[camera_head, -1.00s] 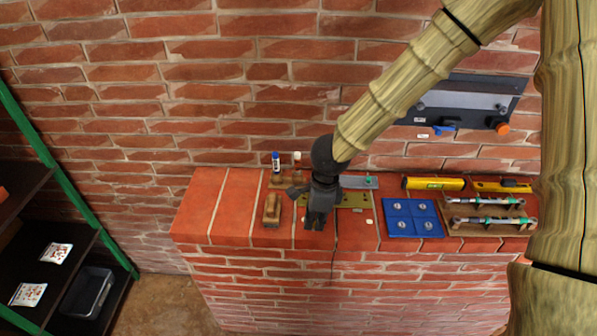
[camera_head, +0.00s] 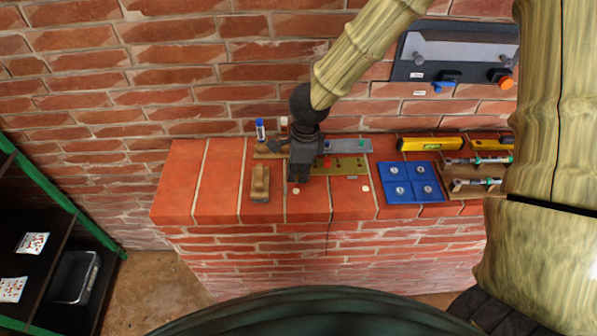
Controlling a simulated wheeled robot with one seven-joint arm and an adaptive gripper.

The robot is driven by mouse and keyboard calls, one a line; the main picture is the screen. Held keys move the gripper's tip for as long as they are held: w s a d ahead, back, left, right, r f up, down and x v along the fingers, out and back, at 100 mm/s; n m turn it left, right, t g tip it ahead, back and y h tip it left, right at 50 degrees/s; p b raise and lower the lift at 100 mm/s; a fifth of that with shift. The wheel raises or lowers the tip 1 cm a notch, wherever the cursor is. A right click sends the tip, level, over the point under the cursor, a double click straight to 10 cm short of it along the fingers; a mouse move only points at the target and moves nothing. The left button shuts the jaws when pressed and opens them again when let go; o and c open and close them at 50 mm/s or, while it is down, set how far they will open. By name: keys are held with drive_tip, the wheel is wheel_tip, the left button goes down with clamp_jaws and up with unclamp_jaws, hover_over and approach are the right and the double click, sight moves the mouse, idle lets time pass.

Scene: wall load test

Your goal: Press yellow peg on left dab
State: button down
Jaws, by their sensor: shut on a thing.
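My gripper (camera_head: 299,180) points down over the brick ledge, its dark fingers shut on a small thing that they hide. I cannot make out a yellow peg anywhere in view. The left dab (camera_head: 296,191) is a small pale spot on the ledge, just below my fingertips in the picture. The gap between fingertips and ledge cannot be judged. A second pale dab (camera_head: 365,188) lies to the right, in front of an olive board (camera_head: 345,170). My gripper covers the left end of that board.
A wooden block tool (camera_head: 260,184) lies left of my gripper, with a blue-capped tube (camera_head: 260,130) behind it. A blue tray (camera_head: 410,171), a yellow level (camera_head: 430,144) and wrenches (camera_head: 478,182) lie to the right. The brick wall stands close behind.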

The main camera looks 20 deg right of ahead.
drive_tip(key=shift+w+f+b, duration=0.3)
drive_tip(key=shift+w+f, duration=0.05)
drive_tip(key=shift+f, duration=0.25)
drive_tip(key=shift+w+f+b, duration=0.3)
drive_tip(key=shift+w+f, duration=0.05)
drive_tip(key=shift+f, duration=0.2)
drive_tip(key=shift+s+f+b, duration=0.2)
drive_tip(key=shift+b, duration=0.15)
drive_tip(key=shift+s+f, duration=0.15)
drive_tip(key=shift+s, duration=0.45)
drive_tip(key=shift+w+f+b, duration=0.25)
drive_tip(key=shift+f, duration=0.25)
drive_tip(key=shift+w+f+b, duration=0.2)
drive_tip(key=shift+w+f, duration=0.05)
drive_tip(key=shift+f, duration=0.2)
drive_tip(key=shift+s+r, duration=0.15)
drive_tip(key=shift+s, duration=0.15)
drive_tip(key=shift+w, duration=0.15)
drive_tip(key=shift+p, duration=0.3)
drive_tip(key=shift+p, duration=0.5)
